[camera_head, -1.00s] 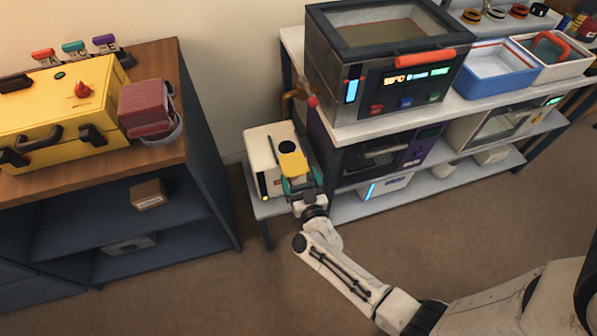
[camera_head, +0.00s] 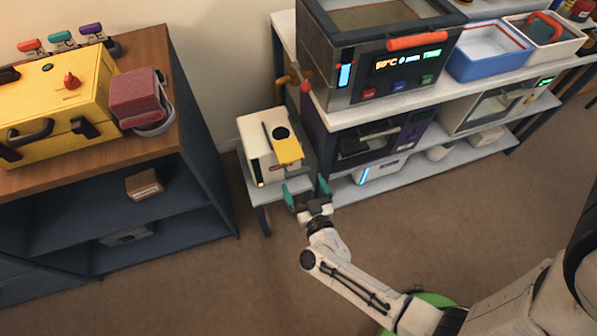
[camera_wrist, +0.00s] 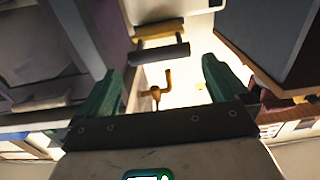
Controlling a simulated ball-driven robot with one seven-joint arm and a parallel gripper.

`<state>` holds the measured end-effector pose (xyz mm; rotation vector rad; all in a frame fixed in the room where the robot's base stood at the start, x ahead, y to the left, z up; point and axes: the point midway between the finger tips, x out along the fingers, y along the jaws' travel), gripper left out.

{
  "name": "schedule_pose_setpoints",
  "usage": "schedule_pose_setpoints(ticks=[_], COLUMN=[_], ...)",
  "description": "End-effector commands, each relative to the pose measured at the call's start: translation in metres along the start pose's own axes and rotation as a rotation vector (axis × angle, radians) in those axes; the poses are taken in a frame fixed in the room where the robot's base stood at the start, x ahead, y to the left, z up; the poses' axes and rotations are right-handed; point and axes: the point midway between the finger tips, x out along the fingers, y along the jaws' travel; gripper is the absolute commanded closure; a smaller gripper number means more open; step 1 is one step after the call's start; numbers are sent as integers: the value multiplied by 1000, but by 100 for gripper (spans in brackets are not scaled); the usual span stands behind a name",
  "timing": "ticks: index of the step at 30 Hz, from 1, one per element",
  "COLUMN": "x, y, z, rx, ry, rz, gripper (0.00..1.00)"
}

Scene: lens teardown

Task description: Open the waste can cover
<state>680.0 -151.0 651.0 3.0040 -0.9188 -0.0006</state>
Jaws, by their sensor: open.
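The waste can appears to be the cream-white box (camera_head: 258,160) on the low grey shelf at the end of the bench. I cannot tell whether the black patch is an opening. My gripper (camera_head: 306,187) is open and empty, in front of the box and apart from it. In the wrist view the teal fingers of my gripper (camera_wrist: 160,70) stand wide apart, with a yellow bar (camera_wrist: 158,31) and a dark bar beyond them.
The bench (camera_head: 385,108) with a heated machine (camera_head: 375,60) and a purple unit stands close on the right. A dark cabinet (camera_head: 205,165) with a yellow case (camera_head: 55,105) stands on the left. A brass pipe (camera_head: 284,79) is behind the box.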

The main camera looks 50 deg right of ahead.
Motion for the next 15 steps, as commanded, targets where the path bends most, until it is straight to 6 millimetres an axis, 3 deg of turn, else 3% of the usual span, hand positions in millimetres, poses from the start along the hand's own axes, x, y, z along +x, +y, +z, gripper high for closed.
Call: schedule_pose_setpoints(ticks=[6, 15], x=[-25, -29], y=[0, 0], z=[0, 0], rx=[0, 0], ry=[0, 0], rz=[1, 0], gripper=[0, 0])
